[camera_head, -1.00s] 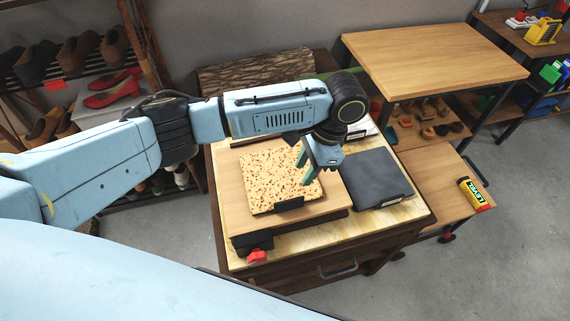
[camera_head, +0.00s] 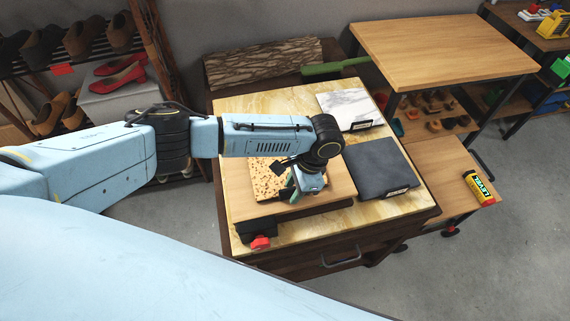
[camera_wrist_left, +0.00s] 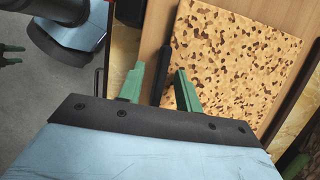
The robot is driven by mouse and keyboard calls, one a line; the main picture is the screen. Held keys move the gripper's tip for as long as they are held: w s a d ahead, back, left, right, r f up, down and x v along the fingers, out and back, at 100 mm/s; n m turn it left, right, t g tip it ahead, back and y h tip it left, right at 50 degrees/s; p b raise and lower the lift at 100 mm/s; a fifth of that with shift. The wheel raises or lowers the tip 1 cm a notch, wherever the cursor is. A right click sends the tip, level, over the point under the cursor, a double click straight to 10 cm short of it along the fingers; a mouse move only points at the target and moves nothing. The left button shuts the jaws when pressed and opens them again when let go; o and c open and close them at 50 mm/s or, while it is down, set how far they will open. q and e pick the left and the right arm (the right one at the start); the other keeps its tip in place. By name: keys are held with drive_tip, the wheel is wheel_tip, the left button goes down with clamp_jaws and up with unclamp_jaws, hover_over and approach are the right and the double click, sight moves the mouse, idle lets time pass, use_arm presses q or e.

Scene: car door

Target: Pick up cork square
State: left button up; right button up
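The cork square (camera_head: 266,180) is a tan, brown-flecked tile lying flat on a wooden board (camera_head: 237,193); my left arm covers part of it in the head view. In the left wrist view, the cork square (camera_wrist_left: 235,65) has a black tab (camera_wrist_left: 165,75) at its near edge. My left gripper (camera_head: 293,192) is low at that edge. In the left wrist view, its green fingers (camera_wrist_left: 160,86) are apart, one on each side of the tab, with a gap visible. Contact cannot be told. A small green part at that view's left edge may be my right gripper.
A dark slate tile (camera_head: 378,168) lies right of the board and a white marble tile (camera_head: 349,107) behind it, on a yellowish stone top (camera_head: 262,100). A red knob (camera_head: 260,243) sits at the board's front. A yellow level (camera_head: 478,188) is on the right shelf.

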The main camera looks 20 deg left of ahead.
use_arm(q)
drive_tip(key=c, duration=0.7)
clamp_jaws()
drive_tip(key=shift+r, duration=0.15)
